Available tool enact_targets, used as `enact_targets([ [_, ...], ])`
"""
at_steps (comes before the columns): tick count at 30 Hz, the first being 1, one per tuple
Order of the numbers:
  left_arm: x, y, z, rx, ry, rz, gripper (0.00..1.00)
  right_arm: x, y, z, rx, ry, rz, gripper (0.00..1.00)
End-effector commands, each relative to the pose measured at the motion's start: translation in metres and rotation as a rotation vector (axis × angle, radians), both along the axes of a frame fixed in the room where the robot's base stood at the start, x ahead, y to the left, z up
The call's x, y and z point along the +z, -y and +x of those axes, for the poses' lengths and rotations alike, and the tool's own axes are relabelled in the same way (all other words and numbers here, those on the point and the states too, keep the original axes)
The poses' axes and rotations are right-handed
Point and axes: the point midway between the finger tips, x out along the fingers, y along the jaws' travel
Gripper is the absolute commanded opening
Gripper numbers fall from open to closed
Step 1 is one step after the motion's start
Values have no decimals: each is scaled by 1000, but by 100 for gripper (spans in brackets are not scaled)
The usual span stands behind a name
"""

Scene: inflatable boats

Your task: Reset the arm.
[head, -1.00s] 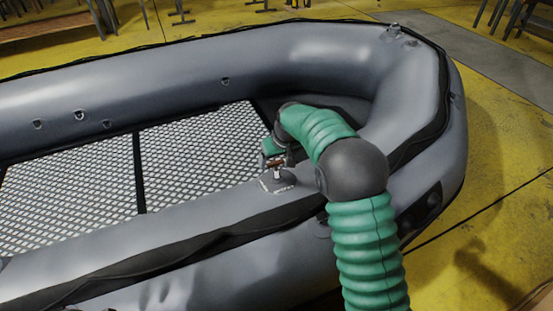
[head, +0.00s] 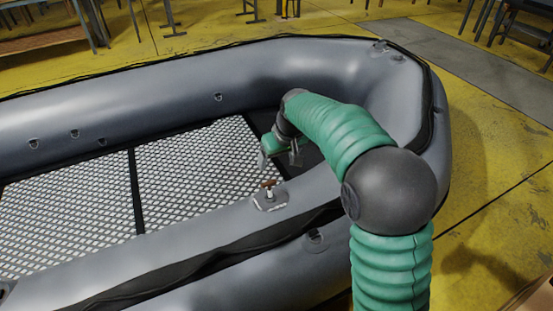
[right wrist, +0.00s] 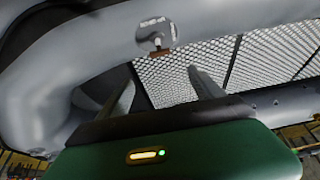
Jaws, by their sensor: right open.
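My right arm, sleeved in green, reaches over the near side of a grey inflatable boat (head: 330,62). My right gripper (head: 277,160) is open and empty, hanging above the boat's inside near its right end. In the right wrist view its two fingers (right wrist: 160,88) stand apart with nothing between them. A small valve with a brown handle (head: 269,190) stands upright on the near tube, just below and apart from the gripper in the head view. It also shows in the right wrist view (right wrist: 158,44), beyond the fingertips. My left gripper is not in view.
The boat has a metal mesh floor (head: 200,172) with dark crossbars. Black tables and stools (head: 520,25) stand at the back on a yellow floor (head: 495,185). A brown edge shows at the lower right corner. The floor right of the boat is clear.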

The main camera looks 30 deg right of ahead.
Motion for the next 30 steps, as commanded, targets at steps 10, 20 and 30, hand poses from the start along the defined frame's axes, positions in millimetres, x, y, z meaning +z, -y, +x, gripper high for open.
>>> enact_targets([
  [10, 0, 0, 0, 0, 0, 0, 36, -4, -4, -4, 1, -5, 1, 76],
  [20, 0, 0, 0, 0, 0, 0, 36, -85, -80, -132, 27, -104, 10, 76],
  [30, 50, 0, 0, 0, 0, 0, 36, -80, -111, -231, 59, -159, 5, 76],
])
